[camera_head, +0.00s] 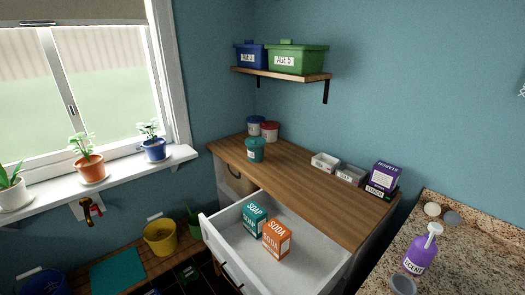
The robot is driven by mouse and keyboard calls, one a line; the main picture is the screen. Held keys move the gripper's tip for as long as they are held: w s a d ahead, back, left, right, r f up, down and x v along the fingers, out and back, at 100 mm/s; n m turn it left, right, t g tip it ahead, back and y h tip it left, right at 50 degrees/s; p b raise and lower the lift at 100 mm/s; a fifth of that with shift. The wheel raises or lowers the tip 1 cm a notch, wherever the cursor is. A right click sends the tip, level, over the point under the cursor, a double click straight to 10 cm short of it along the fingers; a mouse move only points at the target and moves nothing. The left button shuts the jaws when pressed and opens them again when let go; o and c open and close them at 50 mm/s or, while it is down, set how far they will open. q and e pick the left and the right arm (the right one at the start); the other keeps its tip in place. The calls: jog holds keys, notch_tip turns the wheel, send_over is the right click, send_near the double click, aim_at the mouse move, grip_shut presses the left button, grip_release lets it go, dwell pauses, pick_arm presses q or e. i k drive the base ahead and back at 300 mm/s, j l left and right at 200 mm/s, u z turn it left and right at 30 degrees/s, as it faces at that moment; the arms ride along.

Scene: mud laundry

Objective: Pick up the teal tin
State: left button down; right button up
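The teal tin (256,150) stands upright on the wooden cabinet top (300,183), near its left side. A blue tin (254,125) and a red tin (270,131) stand just behind it, close together. Neither of my grippers shows in the head view, so I cannot see whether they are open or shut.
Below the top, an open white drawer (230,260) holds a teal soap box (255,217) and an orange soda box (276,238). Small white trays (325,162) and a purple box (383,176) stand at the right. A shelf (283,74) with lidded bins hangs above. The middle top is clear.

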aim_at(255, 155)
jog(key=i+j, duration=0.8)
jog(key=j, duration=0.25)
jog(key=i+j, duration=0.8)
jog(key=j, duration=0.25)
jog(key=k+j, duration=0.1)
jog(key=k, duration=0.15)
